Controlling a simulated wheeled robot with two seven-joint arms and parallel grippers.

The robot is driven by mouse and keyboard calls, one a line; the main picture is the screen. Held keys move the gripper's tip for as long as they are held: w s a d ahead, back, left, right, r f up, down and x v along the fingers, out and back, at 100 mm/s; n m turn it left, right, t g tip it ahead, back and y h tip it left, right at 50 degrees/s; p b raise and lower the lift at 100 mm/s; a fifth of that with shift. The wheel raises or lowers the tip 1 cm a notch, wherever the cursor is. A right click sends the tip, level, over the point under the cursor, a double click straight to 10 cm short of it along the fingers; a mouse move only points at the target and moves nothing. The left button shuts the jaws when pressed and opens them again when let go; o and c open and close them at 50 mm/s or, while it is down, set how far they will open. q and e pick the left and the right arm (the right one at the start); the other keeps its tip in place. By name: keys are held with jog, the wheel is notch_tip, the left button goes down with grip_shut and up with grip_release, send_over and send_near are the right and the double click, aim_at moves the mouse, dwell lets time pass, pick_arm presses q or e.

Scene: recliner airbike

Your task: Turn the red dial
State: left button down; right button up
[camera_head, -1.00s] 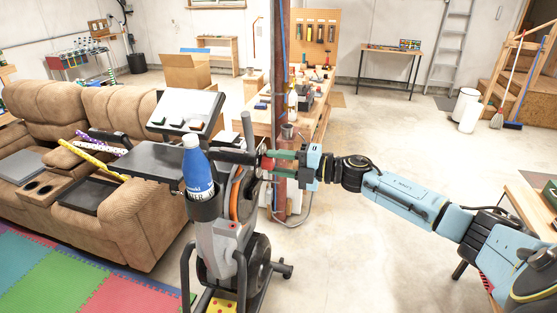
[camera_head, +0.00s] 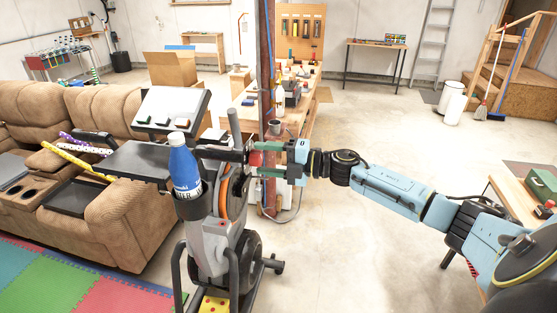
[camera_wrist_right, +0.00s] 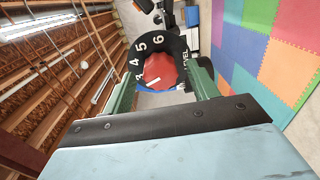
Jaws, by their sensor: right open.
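The red dial (camera_head: 256,158) is at the right end of the exercise bike's dark upper part. In the right wrist view the red dial (camera_wrist_right: 158,71) has a white pointer mark and sits in a black ring (camera_wrist_right: 143,48) with white numbers and the word LEVEL. My right gripper (camera_head: 261,159) reaches in from the right, its green fingers above and below the dial. The right wrist view shows the fingers open (camera_wrist_right: 162,86) on either side of the dial. Contact with the dial cannot be told. My left gripper is not in view.
A blue bottle (camera_head: 183,168) stands in the bike's holder. A brown recliner sofa (camera_head: 118,218) is to the left and a workbench (camera_head: 308,98) is behind. A metal post (camera_head: 266,60) rises just behind the dial. The floor on the right is mostly clear.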

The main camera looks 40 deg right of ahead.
jog(key=b+v, duration=0.3)
jog(key=v, duration=1)
jog(key=shift+s, duration=0.1)
jog(key=shift+f, duration=0.1)
